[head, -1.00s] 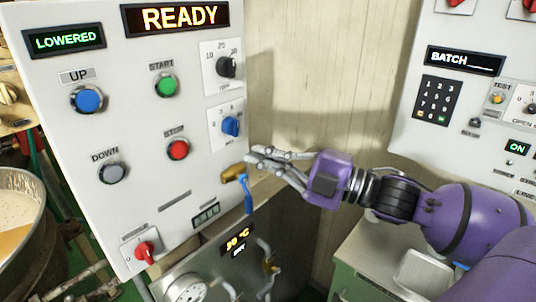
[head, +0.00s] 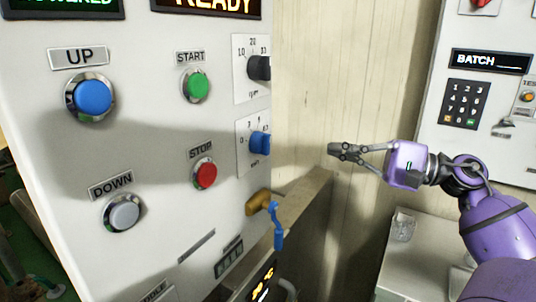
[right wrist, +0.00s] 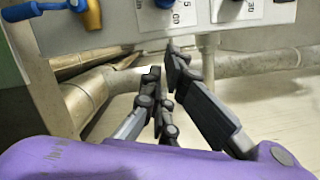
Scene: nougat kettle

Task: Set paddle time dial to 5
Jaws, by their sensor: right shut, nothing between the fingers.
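The blue dial (head: 259,143), on a white scale plate marked "min", is on the right side of the panel, below a black "rpm" dial (head: 259,67). It is seen nearly edge-on, so its pointer setting cannot be read. In the right wrist view the blue dial (right wrist: 163,3) is cut off by the top edge. My right gripper (head: 338,149) is shut and empty, right of the blue dial and apart from it. In the right wrist view its fingertips (right wrist: 163,62) point up toward the panel. My left gripper is not in view.
A keypad panel (head: 466,104) stands at right. Open space lies between the panels.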

